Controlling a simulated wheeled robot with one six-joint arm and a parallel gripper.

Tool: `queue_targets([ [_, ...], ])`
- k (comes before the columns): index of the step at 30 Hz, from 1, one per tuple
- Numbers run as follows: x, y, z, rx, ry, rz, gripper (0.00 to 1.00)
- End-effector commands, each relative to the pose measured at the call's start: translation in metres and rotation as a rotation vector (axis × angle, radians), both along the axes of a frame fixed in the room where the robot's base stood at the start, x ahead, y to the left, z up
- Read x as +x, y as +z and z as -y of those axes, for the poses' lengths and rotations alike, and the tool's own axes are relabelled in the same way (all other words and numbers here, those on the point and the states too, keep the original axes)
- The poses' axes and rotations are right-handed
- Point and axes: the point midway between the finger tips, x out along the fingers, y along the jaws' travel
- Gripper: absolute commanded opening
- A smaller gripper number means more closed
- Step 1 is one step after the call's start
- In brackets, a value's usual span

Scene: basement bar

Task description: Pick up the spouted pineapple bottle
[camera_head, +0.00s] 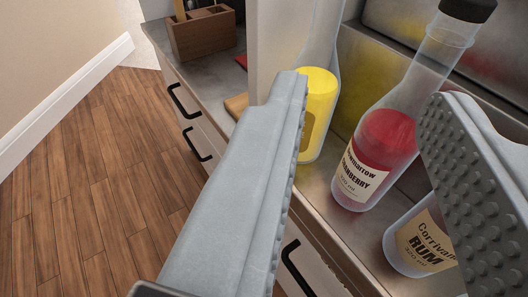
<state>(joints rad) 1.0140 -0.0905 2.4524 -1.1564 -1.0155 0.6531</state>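My gripper (370,95) is open, with its two grey studded fingers spread wide and nothing held between them. A clear bottle with yellow liquid (319,105) stands upright just beyond the left finger, which hides part of its left side and its label. Its top is cut off by the picture edge, so no spout shows. I cannot read its label, but the yellow contents fit the pineapple bottle. I cannot tell whether the finger touches it.
A red cranberry bottle (385,140) with a black cap stands right of the yellow one, between the fingers in the picture. A rum bottle (420,245) is nearer, partly behind the right finger. A wooden caddy (200,35) sits on the counter (215,75). Wooden floor is clear at left.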

Motion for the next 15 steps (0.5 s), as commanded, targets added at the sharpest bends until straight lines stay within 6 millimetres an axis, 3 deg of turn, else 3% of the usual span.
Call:
queue_targets([
  [3, -0.011, -0.016, 0.010, 0.038, 0.015, -0.009, 0.36],
  [7, -0.013, -0.022, 0.013, 0.054, 0.024, -0.010, 0.36],
  [15, 0.018, -0.028, 0.014, 0.057, 0.029, -0.011, 0.36],
])
